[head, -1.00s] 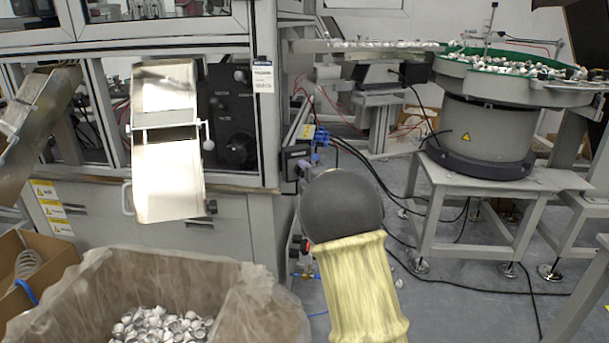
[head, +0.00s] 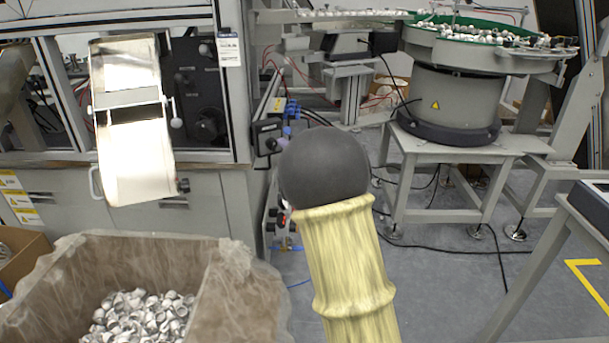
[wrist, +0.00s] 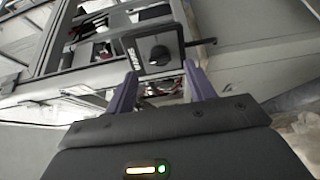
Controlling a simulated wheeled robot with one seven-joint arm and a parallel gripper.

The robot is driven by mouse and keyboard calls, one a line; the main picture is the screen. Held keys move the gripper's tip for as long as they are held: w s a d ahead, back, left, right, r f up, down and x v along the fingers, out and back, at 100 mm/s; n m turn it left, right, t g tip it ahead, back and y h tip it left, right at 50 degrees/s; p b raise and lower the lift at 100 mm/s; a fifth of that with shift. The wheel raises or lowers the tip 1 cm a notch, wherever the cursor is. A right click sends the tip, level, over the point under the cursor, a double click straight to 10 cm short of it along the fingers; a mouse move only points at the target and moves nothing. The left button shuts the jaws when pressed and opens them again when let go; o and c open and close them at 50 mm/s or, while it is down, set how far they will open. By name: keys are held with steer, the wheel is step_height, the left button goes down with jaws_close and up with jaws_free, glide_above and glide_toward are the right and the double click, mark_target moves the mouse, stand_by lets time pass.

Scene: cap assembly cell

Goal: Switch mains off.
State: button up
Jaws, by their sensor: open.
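In the wrist view a dark switch box (wrist: 158,50) with a black rotary knob (wrist: 159,54) sits just past my fingertips, at the cabinet's corner. White lettering runs down its left edge. My gripper (wrist: 160,84) is open and empty, its two purple fingers apart, one toward each side of the box. They look short of the knob; I cannot tell the exact gap. I cannot read the knob's setting. In the head view a dark box (head: 267,136) on the cabinet corner looks like the same switch. My gripper is hidden there behind my own arm.
A bin (head: 215,290) of loose caps stands at the front left, below a metal chute (head: 137,165). A bowl feeder (head: 455,100) stands on a grey table (head: 440,145) at the back right. Black cables lie on the floor between the cabinet and that table.

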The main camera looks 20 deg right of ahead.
steer(key=p+v, duration=0.1)
steer(key=v, duration=1)
steer(key=shift+s, duration=0.25)
